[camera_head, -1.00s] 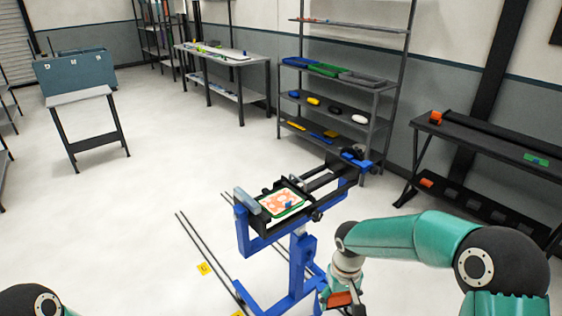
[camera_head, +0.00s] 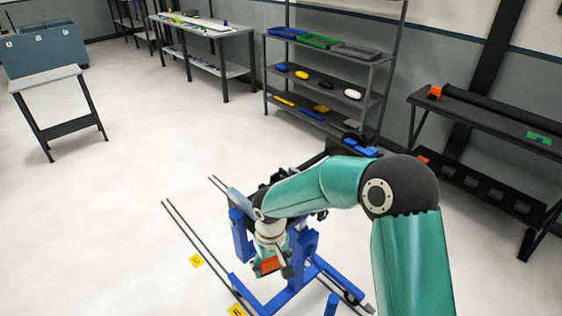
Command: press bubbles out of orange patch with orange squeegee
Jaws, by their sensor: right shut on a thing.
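My right gripper (camera_head: 270,268) is shut on the orange squeegee (camera_head: 266,265), low in the middle of the head view. It hangs in front of the blue stand (camera_head: 306,243), on its near side. The orange patch and the panel that bears it are hidden behind my right forearm. I cannot see whether the squeegee touches anything. My left gripper is not in view.
A shelf rack (camera_head: 330,90) with trays and blocks stands behind the stand. A dark bench (camera_head: 480,120) is at the right, and a small table (camera_head: 55,85) at the left. Floor rails (camera_head: 200,243) run beside the stand. The left floor is clear.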

